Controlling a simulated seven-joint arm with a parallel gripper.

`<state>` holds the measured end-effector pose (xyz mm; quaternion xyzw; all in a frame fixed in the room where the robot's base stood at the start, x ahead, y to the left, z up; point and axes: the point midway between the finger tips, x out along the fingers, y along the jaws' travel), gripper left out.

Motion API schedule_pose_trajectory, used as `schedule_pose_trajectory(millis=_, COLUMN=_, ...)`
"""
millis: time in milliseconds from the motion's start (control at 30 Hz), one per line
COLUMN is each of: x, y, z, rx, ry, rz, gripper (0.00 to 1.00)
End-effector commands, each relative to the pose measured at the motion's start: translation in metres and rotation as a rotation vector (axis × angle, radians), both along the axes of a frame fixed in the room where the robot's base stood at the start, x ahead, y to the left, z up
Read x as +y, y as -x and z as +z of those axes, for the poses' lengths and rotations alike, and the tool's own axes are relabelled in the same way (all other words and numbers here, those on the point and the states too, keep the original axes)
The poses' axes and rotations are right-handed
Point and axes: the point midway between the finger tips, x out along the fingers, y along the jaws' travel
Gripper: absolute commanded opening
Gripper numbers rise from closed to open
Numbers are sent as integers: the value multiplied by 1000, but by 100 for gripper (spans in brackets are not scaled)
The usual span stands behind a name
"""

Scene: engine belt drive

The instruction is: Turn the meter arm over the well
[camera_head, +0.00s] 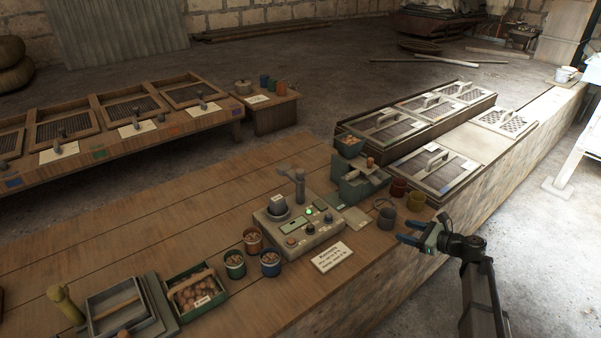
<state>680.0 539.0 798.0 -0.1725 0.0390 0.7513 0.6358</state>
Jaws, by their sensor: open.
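The meter (312,238) is a pale grey box on the front bench, with a lit green light and several knobs on it. Its well (277,208) is a dark round cup on the box's top, at the left. The meter arm (288,171) is a grey bar at the top of an upright post (300,190) behind and right of the well. The bar points up and left, and seems to lie behind the well, not over it. My gripper (407,231) is open and empty near the bench's front edge, right of the meter, with its blue-tipped fingers pointing left.
Several small cups stand left of the meter (234,263). A label card (332,257) lies in front of it. A green stepped stand (358,185) is behind right.

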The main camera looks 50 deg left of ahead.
Motion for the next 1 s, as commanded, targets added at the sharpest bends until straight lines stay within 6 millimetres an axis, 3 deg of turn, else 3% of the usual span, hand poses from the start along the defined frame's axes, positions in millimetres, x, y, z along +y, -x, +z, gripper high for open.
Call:
schedule_pose_trajectory(millis=33, x=28, y=4, z=23, rx=28, ry=-41, rz=9, gripper=58)
schedule_pose_trajectory(millis=200, x=98, y=39, z=75, rx=116, ry=-138, rz=41, gripper=58)
schedule_pose_trajectory(millis=400, x=166, y=100, z=110, rx=186, ry=-217, rz=100, gripper=58)
schedule_pose_trajectory(millis=633, x=206, y=145, z=127, rx=227, ry=-260, rz=140, gripper=58)
schedule_pose_trajectory(millis=1000, x=240, y=161, z=130, rx=236, ry=-268, rz=149, gripper=58)
